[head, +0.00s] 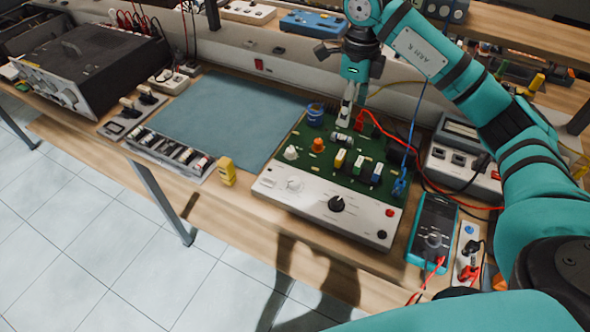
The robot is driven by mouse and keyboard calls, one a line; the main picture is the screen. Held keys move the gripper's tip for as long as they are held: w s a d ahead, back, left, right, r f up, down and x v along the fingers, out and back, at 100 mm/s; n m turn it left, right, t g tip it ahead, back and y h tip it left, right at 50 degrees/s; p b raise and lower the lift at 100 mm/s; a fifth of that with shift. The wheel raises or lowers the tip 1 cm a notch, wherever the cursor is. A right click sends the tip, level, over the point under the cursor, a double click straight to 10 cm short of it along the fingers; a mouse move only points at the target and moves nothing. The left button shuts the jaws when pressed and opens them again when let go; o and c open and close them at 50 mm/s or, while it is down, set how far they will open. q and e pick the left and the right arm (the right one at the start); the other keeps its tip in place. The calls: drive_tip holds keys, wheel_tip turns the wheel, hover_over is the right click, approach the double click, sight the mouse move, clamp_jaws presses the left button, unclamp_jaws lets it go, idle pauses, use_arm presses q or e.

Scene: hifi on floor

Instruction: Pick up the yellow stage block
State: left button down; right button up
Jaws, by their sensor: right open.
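A yellow block (227,171) stands upright on the wooden bench near its front edge, just left of the control board. A row of small blocks stands on the green board (310,137): one with a yellow side (340,159), a green one (358,165) and a blue one (377,173). My right gripper (346,117) points down over the back of the board, behind these blocks. It is open and holds nothing that I can see. My left gripper is not in view.
A blue-grey mat (228,112) lies clear left of the board. A tray of cylindrical parts (170,153) lies at its front. A dark instrument (95,65) stands far left. A teal multimeter (432,228) and red and blue cables crowd the right.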

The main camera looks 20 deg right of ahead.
drive_tip(key=p, duration=0.2)
approach(341, 154)
drive_tip(key=shift+d, duration=0.2)
drive_tip(key=f, duration=0.5)
drive_tip(key=shift+a+f+p, duration=0.2)
drive_tip(key=shift+p, duration=0.15)
drive_tip(key=shift+f, duration=0.45)
wheel_tip(341, 154, down, 4)
drive_tip(key=shift+r+p, duration=0.15)
drive_tip(key=shift+p, duration=0.9)
drive_tip(key=shift+f, duration=0.55)
drive_tip(key=c, duration=1.2)
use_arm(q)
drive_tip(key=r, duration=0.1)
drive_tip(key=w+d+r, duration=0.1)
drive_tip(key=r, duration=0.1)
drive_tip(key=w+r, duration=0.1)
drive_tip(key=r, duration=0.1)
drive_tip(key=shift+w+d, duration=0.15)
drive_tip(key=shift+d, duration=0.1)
